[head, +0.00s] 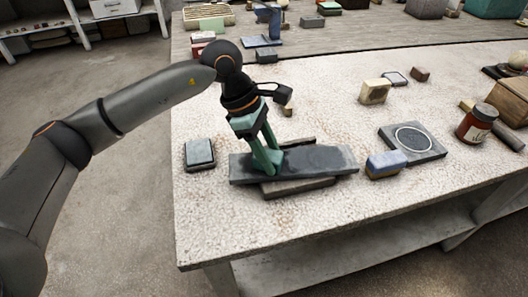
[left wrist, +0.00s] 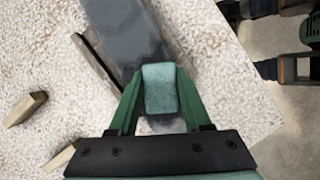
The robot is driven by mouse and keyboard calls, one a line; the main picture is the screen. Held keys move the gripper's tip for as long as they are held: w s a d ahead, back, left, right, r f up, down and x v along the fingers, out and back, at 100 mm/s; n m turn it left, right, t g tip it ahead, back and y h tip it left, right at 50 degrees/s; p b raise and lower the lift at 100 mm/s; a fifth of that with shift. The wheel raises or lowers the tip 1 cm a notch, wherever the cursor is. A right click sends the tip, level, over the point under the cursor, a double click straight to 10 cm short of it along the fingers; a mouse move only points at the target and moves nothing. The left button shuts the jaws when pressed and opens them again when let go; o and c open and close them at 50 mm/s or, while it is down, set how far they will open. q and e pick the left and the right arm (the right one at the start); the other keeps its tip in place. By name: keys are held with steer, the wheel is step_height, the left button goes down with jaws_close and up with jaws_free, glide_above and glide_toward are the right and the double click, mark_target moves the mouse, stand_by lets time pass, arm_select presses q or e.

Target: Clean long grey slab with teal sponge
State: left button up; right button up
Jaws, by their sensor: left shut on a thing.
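The long grey slab (head: 325,160) lies flat near the front of the pale speckled table, across a lower stone piece (head: 298,187). Its upper face has darker, uneven patches, also seen in the left wrist view (left wrist: 128,38). My left gripper (head: 266,162) points down over the left part of the slab. It is shut on the teal sponge (left wrist: 160,89), which sits between the fingers in the left wrist view. The sponge is at or just above the slab's top; I cannot tell whether they touch. In the head view the fingers largely hide the sponge. My right gripper is not seen.
A small grey block (head: 199,153) lies left of the slab. A blue and tan block (head: 386,164) is close to its right end, with a dark square plate (head: 412,142) behind. A red-brown jar (head: 477,123) stands farther right. The table's front edge (head: 330,227) is near.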

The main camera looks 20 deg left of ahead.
arm_select(q)
steer(key=shift+a, duration=0.1)
steer(key=shift+a+r+p, duration=0.3)
steer(key=shift+a+r, duration=0.4)
steer(key=shift+a, duration=0.15)
steer(key=shift+r+p, duration=0.3)
steer(key=shift+r, duration=0.15)
steer(key=shift+r+p, duration=0.5)
steer(key=shift+r, duration=0.3)
steer(key=shift+r+p, duration=1.2)
steer(key=shift+r, duration=0.9)
steer(key=shift+f, duration=0.1)
